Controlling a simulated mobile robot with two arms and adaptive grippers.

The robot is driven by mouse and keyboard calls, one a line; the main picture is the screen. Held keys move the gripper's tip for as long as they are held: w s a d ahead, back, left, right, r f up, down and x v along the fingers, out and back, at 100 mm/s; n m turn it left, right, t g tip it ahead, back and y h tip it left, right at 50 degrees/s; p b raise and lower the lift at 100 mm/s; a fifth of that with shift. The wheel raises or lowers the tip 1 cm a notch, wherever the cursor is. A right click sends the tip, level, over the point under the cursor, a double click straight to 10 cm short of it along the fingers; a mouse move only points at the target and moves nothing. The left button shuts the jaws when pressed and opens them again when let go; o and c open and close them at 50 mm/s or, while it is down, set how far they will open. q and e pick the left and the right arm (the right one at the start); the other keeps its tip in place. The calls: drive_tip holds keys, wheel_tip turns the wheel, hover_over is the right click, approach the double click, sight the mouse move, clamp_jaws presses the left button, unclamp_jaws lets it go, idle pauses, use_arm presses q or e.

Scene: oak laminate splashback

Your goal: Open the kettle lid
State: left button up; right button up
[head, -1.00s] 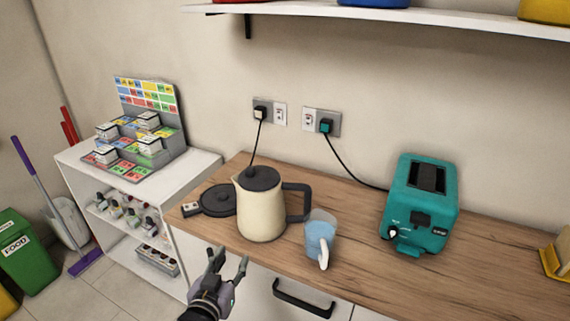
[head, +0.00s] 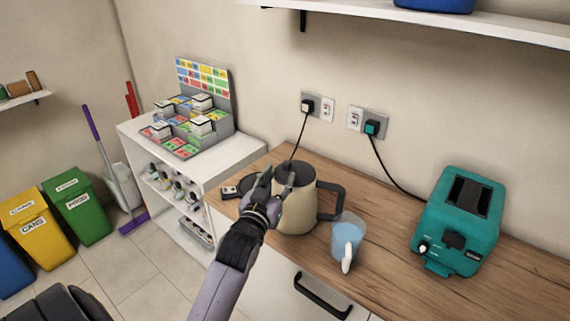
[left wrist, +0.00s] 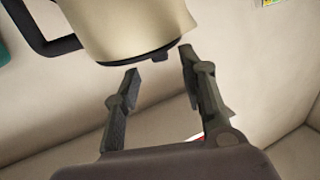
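The cream kettle (head: 298,210) stands upright on the wooden counter, its black handle to the right. My left gripper (head: 278,178) is open and empty, in front of the kettle's upper left side. In the left wrist view the kettle (left wrist: 130,25) appears upside down, with its dark lid rim lowest. The left fingertips (left wrist: 158,64) stand apart near that rim; I cannot tell whether they touch it.
A teal toaster (head: 458,222) is farther right. The dark kettle base (head: 230,191) is partly hidden behind my gripper. A white shelf (head: 470,26) hangs above; a cord runs behind the kettle.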

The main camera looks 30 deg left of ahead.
sight(285, 167)
use_arm(q)
drive_tip(key=x, duration=0.5)
drive_tip(key=shift+w+p, duration=0.1)
drive_tip(key=shift+p, duration=0.2)
drive_tip(key=shift+c, duration=0.5)
clamp_jaws()
